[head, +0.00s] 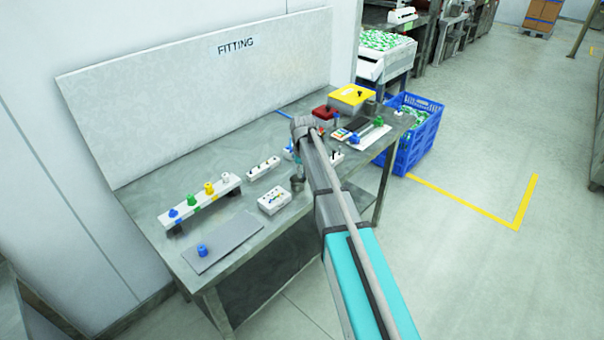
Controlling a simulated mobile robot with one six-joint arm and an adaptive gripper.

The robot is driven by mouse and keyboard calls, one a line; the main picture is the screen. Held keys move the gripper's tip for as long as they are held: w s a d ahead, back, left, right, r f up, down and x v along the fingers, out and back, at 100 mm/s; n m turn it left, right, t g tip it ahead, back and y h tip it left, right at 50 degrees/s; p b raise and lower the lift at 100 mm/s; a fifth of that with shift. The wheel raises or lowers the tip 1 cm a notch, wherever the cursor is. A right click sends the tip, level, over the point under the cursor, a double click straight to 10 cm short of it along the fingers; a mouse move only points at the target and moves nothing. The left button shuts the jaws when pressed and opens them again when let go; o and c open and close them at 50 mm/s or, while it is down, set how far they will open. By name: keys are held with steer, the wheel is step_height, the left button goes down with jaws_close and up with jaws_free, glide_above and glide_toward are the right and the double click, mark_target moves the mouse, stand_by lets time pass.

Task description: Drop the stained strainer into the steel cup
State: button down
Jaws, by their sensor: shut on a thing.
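My gripper (297,184) points down over the middle of the steel table (238,262), under the end of my arm. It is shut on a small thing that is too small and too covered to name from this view. I cannot make out the stained strainer as a separate thing. I cannot pick out the steel cup either; my arm hides part of the table behind and to the right of the gripper.
Left of the gripper are a white rack (199,206) with coloured knobs, a grey plate (222,246) with a blue knob, a white box (274,201) and a small strip (263,168). A blue crate (425,133) stands right.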

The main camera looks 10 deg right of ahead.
steer(key=c, duration=0.7)
jaws_free()
steer(key=shift+s, duration=0.1)
steer(key=s, duration=2.9)
steer(key=shift+a, duration=0.1)
